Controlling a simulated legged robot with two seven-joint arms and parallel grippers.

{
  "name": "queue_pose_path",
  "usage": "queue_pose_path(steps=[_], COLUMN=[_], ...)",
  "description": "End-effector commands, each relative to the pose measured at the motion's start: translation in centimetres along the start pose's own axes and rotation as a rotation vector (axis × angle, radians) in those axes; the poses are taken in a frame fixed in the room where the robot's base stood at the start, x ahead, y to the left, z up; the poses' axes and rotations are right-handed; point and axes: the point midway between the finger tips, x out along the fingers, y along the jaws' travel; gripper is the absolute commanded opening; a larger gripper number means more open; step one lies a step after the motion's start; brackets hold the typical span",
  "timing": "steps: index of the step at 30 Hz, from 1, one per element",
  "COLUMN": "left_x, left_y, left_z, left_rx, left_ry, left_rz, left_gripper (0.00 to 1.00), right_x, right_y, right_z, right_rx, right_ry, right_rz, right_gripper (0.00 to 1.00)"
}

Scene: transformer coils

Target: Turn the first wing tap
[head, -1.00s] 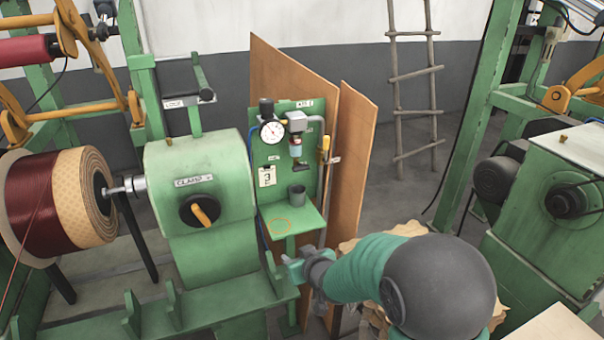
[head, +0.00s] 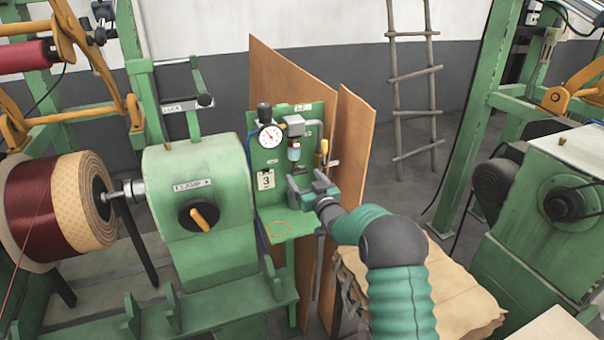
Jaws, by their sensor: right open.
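The green panel (head: 272,165) stands right of the clamp head. It carries a dial gauge (head: 270,136) and a small clear bowl unit (head: 294,151). I cannot single out the first wing tap for certain; a dark fitting seen earlier below the bowl is now mostly behind my right gripper. My right gripper (head: 299,184) is open in front of the panel, just below the bowl. I cannot tell whether it touches anything. The dark cup seen earlier on the shelf (head: 290,222) is hidden behind it. My left gripper does not show.
A black knob with an orange lever (head: 201,217) is on the green clamp head (head: 190,165). A wound coil (head: 58,205) is at the left. Brown boards (head: 349,140) stand behind the panel. A stack of sheets (head: 455,300) lies at the lower right.

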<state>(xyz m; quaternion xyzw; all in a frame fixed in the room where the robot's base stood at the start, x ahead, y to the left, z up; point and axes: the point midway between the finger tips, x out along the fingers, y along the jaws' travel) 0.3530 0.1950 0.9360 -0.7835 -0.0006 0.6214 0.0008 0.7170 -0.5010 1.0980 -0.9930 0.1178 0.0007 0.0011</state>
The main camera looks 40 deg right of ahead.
Motion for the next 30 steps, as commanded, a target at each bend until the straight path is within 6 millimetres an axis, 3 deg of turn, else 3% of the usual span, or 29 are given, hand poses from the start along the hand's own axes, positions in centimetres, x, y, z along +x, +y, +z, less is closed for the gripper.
queue_pose_path(steps=[6, 14, 27, 30], left_x=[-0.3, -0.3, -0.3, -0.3], left_y=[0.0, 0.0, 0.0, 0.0], left_z=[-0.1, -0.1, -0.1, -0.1], left_rx=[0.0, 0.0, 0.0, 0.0], left_ry=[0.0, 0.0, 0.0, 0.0], left_rz=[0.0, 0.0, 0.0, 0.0], left_gripper=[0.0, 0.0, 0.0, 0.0], right_x=[2.2, 2.3, 2.3, 2.3], right_y=[-0.2, -0.1, 0.0, 0.0], right_z=[-0.1, 0.0, 0.0, 0.1], right_rx=[0.0, 0.0, 0.0, 0.0], right_ry=[0.001, 0.0, -0.001, -0.001], right_rz=[-0.001, -0.001, 0.0, 0.0], right_gripper=[0.75, 0.73, 0.16, 0.12])
